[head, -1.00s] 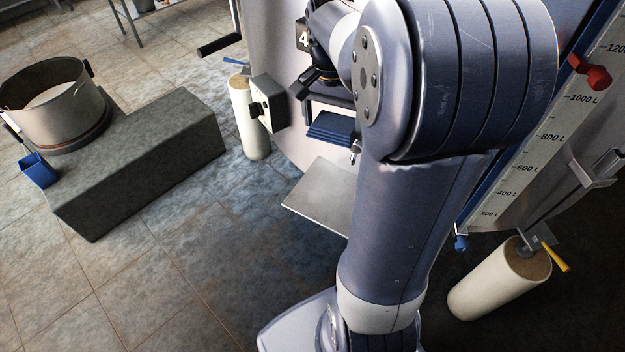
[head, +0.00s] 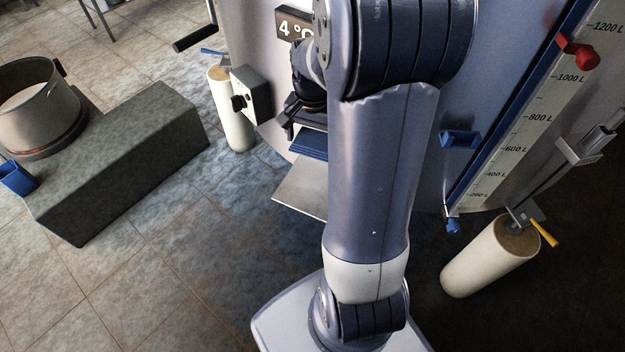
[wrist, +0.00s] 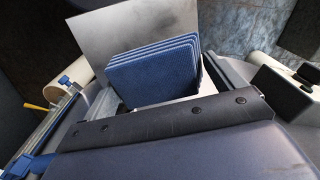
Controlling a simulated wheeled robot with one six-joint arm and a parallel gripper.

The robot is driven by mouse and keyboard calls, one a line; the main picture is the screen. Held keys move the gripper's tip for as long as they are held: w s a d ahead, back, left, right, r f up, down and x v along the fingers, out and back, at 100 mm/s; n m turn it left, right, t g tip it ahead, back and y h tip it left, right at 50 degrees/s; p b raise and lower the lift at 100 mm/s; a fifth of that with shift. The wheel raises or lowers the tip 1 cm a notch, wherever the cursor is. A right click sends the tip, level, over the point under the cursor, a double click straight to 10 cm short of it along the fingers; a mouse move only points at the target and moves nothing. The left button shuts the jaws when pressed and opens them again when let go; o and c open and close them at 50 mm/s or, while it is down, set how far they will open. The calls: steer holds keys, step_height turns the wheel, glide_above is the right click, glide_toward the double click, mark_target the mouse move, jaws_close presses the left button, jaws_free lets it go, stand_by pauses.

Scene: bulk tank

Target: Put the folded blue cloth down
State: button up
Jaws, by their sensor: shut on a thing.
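The folded blue cloth (head: 309,145) shows in the head view just below my gripper (head: 300,128), partly hidden by my arm. In the wrist view the cloth (wrist: 153,76) appears as a stack of blue layers in front of the dark edge of my gripper. My gripper is shut on the cloth. A flat grey metal plate (head: 300,190) lies below the cloth in the head view. In the wrist view the plate (wrist: 125,32) spreads behind the cloth. I cannot tell whether the cloth touches it.
The big tank (head: 252,50) stands behind my arm, with a blue holder (head: 461,138) and a litre scale (head: 540,118) at right. Pale cylindrical legs stand at left (head: 232,112) and right (head: 490,258). A grey block (head: 115,165) and a pot (head: 40,105) stand left. Floor between is clear.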

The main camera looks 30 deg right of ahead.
mark_target(312, 188)
step_height(312, 188, down, 18)
steer(key=shift+r+p, duration=0.25)
steer(key=shift+p, duration=0.15)
steer(key=o, duration=0.6)
steer(key=shift+f, duration=0.2)
steer(key=r, duration=0.5)
steer(key=r+b, duration=0.1)
steer(key=r, duration=0.4)
steer(key=shift+w+r, duration=0.2)
steer(key=shift+r, duration=0.2)
steer(key=shift+f, duration=0.1)
